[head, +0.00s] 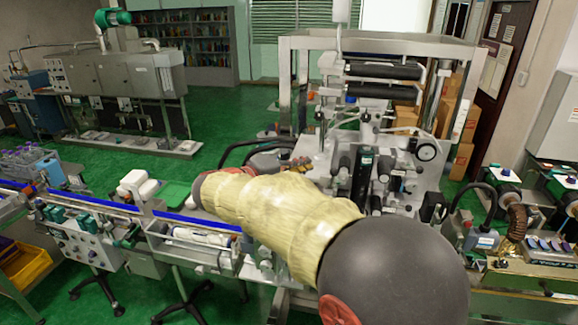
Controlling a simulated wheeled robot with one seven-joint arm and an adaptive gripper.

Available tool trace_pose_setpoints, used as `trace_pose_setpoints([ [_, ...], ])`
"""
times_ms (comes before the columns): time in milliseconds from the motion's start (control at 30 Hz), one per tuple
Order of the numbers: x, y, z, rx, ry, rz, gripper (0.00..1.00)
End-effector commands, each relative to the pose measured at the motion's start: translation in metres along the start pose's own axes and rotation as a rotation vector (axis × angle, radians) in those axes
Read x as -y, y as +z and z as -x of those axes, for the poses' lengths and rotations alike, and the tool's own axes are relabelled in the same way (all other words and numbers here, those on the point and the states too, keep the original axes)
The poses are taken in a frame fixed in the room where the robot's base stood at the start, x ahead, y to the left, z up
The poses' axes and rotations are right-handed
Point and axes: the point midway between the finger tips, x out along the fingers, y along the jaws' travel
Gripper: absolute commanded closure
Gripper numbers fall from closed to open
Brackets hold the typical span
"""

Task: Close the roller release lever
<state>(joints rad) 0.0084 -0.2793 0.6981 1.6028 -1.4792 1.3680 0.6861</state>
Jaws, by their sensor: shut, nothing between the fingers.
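The sleeve applicator (338,127) stands in the middle, a pale metal machine with dark rollers (383,70) at its top. I cannot make out the roller release lever for certain among its small parts. My arm in its yellow sleeve reaches from the lower right toward the machine's left side and covers part of its front. My gripper (301,163) shows only partly, small and brownish, beyond the arm at the machine's left side. It is shut with nothing in it. I cannot tell whether it touches the machine.
A conveyor with blue rails (95,204) runs from the left toward the machine. A round dial (427,151) is on the machine's right. Cardboard boxes (466,125) are stacked behind it. Another bench with equipment (530,270) is at the right. Green floor (228,116) is open behind.

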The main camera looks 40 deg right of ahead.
Motion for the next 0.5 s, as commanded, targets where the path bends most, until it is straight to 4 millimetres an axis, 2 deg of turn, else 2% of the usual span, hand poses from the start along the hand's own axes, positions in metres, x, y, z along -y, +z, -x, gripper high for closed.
trace_pose_setpoints([
  [33, -0.002, 0.005, -0.008, 0.004, 0.001, -0.001, 1.0],
  [200, -0.001, 0.021, -0.022, 0.002, 0.0, 0.001, 1.0],
  [500, 0.0, 0.029, -0.03, 0.0, -0.001, -0.001, 1.0],
])
